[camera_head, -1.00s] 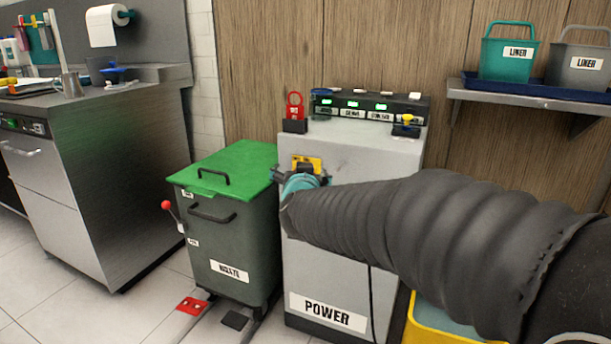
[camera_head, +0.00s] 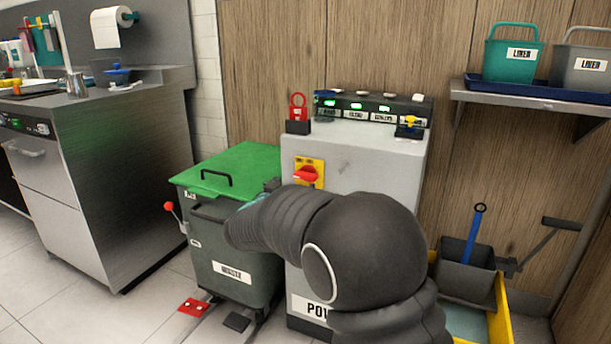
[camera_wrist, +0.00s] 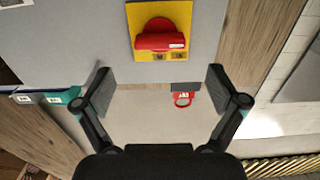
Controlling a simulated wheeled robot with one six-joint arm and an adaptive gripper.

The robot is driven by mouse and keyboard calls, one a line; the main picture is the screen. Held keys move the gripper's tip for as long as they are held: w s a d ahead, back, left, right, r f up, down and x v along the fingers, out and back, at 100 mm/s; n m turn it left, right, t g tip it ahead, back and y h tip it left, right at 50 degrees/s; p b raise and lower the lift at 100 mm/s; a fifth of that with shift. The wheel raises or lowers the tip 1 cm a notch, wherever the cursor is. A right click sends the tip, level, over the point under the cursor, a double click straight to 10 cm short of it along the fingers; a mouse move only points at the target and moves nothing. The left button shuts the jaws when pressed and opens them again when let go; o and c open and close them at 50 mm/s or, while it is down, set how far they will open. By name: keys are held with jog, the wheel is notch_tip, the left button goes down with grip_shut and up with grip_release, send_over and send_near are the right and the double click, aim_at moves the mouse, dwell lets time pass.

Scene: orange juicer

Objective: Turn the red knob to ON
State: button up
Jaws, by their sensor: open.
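The red knob (camera_head: 308,175) sits on a yellow plate (camera_head: 317,164) on the front of the grey POWER cabinet (camera_head: 382,161). In the wrist view the knob (camera_wrist: 160,36) is seen close. Its grip bar lies across the picture, with a white mark at its right end. In the head view my arm hides most of the gripper, left of and below the knob.
A red padlock (camera_head: 298,106) stands on the cabinet top, near a panel with green lights (camera_head: 357,106). A green-lidded waste bin (camera_head: 228,170) stands close on the left. A yellow mop bucket (camera_head: 499,318) stands at right. A shelf (camera_head: 540,93) is above it.

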aim_at(303, 176)
jog(key=x, duration=0.7)
jog(key=shift+w+d, duration=0.1)
jog(key=shift+w, duration=0.3)
jog(key=c, duration=1.1)
